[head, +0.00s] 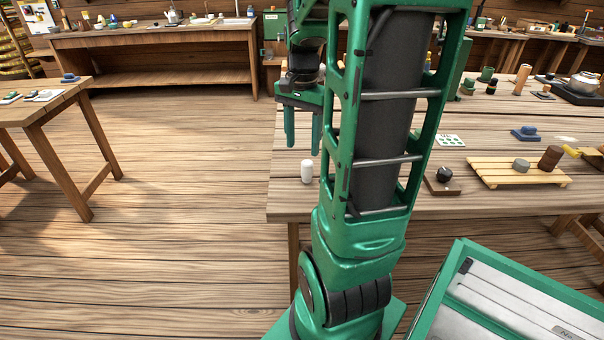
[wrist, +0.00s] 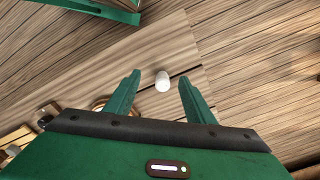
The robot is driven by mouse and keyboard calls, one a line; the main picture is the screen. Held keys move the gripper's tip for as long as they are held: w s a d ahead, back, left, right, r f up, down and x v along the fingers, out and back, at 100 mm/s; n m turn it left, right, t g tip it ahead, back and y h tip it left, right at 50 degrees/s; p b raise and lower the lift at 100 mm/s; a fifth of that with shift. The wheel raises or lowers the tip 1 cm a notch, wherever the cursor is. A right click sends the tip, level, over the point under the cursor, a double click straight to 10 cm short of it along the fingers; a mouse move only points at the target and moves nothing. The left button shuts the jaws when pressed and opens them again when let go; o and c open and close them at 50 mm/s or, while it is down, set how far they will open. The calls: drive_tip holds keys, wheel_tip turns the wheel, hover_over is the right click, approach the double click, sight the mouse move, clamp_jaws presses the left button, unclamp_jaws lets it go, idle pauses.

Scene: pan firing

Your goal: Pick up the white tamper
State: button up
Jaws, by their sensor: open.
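The white tamper (head: 307,171) is a small white cylinder standing upright near the left front corner of the wooden table (head: 290,200). It also shows in the wrist view (wrist: 162,81), between and a little beyond my fingertips. My gripper (head: 302,150) points down above the table with its two green fingers apart and empty. In the wrist view my gripper (wrist: 158,80) has the tamper lined up within the gap, not touching either finger. The fingertips appear above the tamper in the head view.
My green arm hides the table's middle. To its right are a black knob on a brown board (head: 443,182), a slatted wooden rack (head: 510,175) with cylinders on it, and a blue item (head: 524,133). The table surface around the tamper is clear. A side table (head: 40,108) stands at left.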

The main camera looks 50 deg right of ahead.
sight(307, 162)
drive_tip(key=w+d+m, duration=0.1)
drive_tip(key=w+d+f+m, duration=0.1)
drive_tip(key=d, duration=0.1)
drive_tip(key=shift+d, duration=0.25)
wheel_tip(307, 162, down, 5)
drive_tip(key=f, duration=0.2)
drive_tip(key=d+f, duration=0.1)
drive_tip(key=f, duration=0.1)
drive_tip(key=shift+s+f, duration=0.1)
drive_tip(key=shift+f, duration=0.6)
drive_tip(key=c, duration=1.2)
